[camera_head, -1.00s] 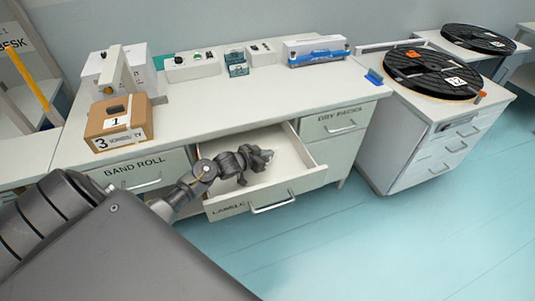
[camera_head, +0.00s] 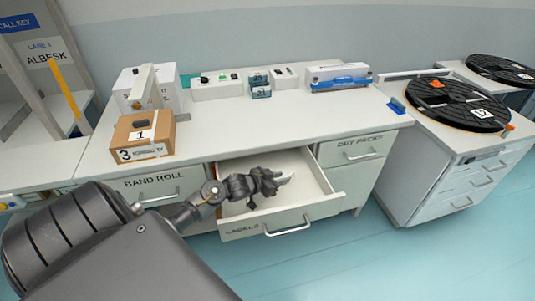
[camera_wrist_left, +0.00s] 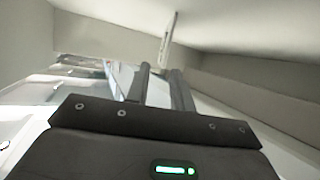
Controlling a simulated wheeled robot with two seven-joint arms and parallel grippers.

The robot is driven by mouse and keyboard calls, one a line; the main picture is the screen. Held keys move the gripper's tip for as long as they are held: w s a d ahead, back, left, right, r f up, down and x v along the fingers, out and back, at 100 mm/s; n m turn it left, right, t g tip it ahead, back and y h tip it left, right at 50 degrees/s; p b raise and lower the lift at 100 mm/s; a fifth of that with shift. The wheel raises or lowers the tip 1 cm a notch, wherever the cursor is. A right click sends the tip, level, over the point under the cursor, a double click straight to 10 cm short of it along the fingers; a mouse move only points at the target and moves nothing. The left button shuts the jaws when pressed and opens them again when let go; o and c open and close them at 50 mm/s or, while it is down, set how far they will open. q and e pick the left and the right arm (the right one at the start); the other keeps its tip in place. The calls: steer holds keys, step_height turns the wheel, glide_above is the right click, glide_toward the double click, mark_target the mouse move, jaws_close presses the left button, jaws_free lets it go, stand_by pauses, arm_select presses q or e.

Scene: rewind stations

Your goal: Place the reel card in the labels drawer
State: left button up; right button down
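My left gripper (camera_head: 265,183) reaches into the open labels drawer (camera_head: 301,223). A thin pale piece, which looks like the reel card (camera_head: 286,179), sticks out at its fingertips. In the left wrist view the reel card (camera_wrist_left: 168,40) shows nearly edge-on past the ends of the two dark fingers (camera_wrist_left: 160,75), which look closed on it. Drawer walls surround the fingers there. Whether the card touches the drawer floor is unclear. My right gripper is out of view.
The band roll drawer (camera_head: 150,188) and dry packs drawer (camera_head: 357,148) are shut on either side. On the worktop (camera_head: 250,125) stand a cardboard box (camera_head: 143,136), small teal boxes (camera_head: 259,86) and a blue-and-white carton (camera_head: 338,78). Black reels (camera_head: 460,103) lie at right.

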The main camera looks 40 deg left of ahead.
arm_select(q)
steer(key=v, duration=0.9)
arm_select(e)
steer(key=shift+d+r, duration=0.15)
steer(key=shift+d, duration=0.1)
arm_select(q)
steer(key=shift+s+r, duration=0.1)
